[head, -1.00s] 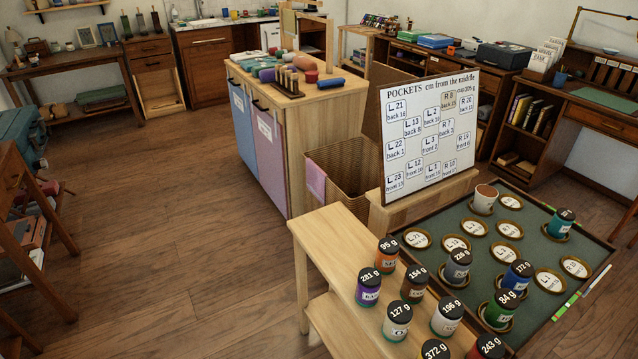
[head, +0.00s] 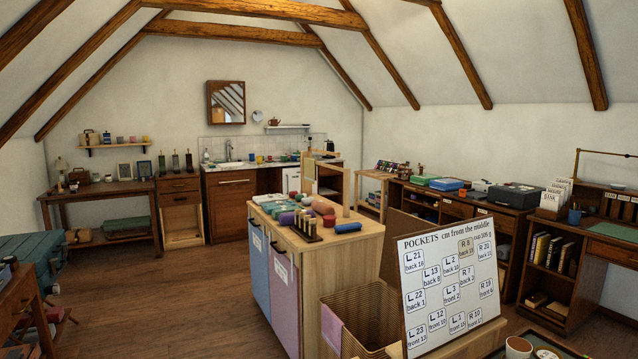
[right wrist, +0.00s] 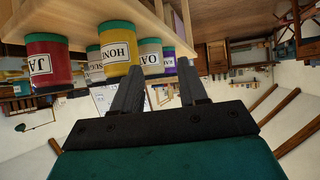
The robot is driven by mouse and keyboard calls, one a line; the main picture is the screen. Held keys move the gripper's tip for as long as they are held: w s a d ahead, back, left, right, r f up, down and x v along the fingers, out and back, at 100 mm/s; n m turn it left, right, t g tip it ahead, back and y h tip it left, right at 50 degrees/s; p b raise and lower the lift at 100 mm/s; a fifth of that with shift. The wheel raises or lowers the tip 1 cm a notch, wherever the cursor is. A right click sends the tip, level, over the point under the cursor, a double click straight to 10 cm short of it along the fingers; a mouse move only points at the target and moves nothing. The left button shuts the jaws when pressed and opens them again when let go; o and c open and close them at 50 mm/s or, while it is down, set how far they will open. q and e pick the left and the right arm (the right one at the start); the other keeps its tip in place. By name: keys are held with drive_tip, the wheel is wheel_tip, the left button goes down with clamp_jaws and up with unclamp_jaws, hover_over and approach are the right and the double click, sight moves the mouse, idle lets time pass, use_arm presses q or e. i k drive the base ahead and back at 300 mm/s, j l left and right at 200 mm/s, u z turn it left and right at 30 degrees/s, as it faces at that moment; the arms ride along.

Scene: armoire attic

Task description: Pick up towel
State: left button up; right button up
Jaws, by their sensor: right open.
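A pink cloth (head: 331,325) hangs over the rim of a wicker basket (head: 365,305), right of the blue and pink cabinet. A pale yellow-green cloth (head: 308,165) hangs on a wooden frame near the sink counter. I cannot tell which of them is the task's towel. My right gripper (right wrist: 160,66) is open, with nothing seen between its fingers. In the right wrist view, which looks upside down, labelled jars (right wrist: 118,55) stand beyond the fingers. Neither cloth can be made out there. My left gripper is not in view.
A cabinet (head: 285,235) with rolls and spools on top stands mid-room. A POCKETS board (head: 448,285) stands in front of the basket's right side. A desk (head: 575,260) is at right, a workbench (head: 105,193) at back left. The wooden floor left of the cabinet looks clear.

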sight(331, 325)
drive_tip(key=u, duration=1.45)
drive_tip(key=i+j+u, duration=0.1)
drive_tip(key=i, duration=0.4)
drive_tip(key=i+j, duration=0.1)
drive_tip(key=i, duration=0.4)
drive_tip(key=i+z, duration=0.4)
drive_tip(key=i, duration=0.15)
drive_tip(key=i+j+z, duration=0.1)
drive_tip(key=i+z, duration=0.3)
drive_tip(key=i, duration=0.2)
drive_tip(key=i+z, duration=0.35)
drive_tip(key=i, duration=1)
drive_tip(key=i+z, duration=0.1)
drive_tip(key=i, duration=0.6)
drive_tip(key=i+j+z, duration=0.1)
drive_tip(key=i, duration=0.6)
drive_tip(key=i+z, duration=0.1)
drive_tip(key=z, duration=0.3)
drive_tip(key=i+z, duration=0.1)
drive_tip(key=z, duration=0.35)
drive_tip(key=j+z, duration=0.15)
drive_tip(key=z, duration=0.25)
drive_tip(key=i, duration=0.05)
